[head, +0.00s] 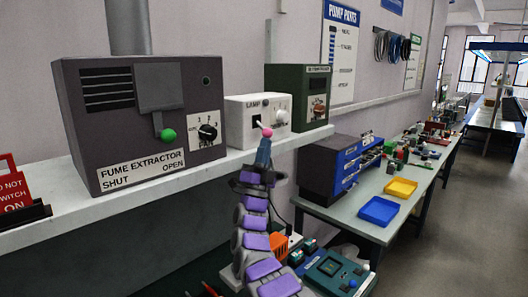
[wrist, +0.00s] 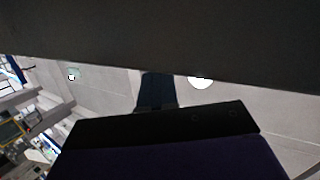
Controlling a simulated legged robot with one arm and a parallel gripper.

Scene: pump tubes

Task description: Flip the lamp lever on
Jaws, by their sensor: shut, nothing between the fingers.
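The white lamp box (head: 246,133), labelled LAMP, stands on the shelf between two larger units. Its lever has a pink knob (head: 267,132) at the front, beside a dark slot. My gripper (head: 263,153) is shut and empty, with its tip just below the pink knob; I cannot tell whether they touch. In the wrist view my gripper (wrist: 157,90) points up under a dark grey surface, and the lever does not show clearly.
The fume extractor (head: 80,130) with a green-knobbed lever (head: 168,135) stands to the left. A dark green unit (head: 284,78) stands to the right. The shelf edge (head: 110,205) runs below them. A workbench (head: 340,213) with a blue tray (head: 379,211) lies lower right.

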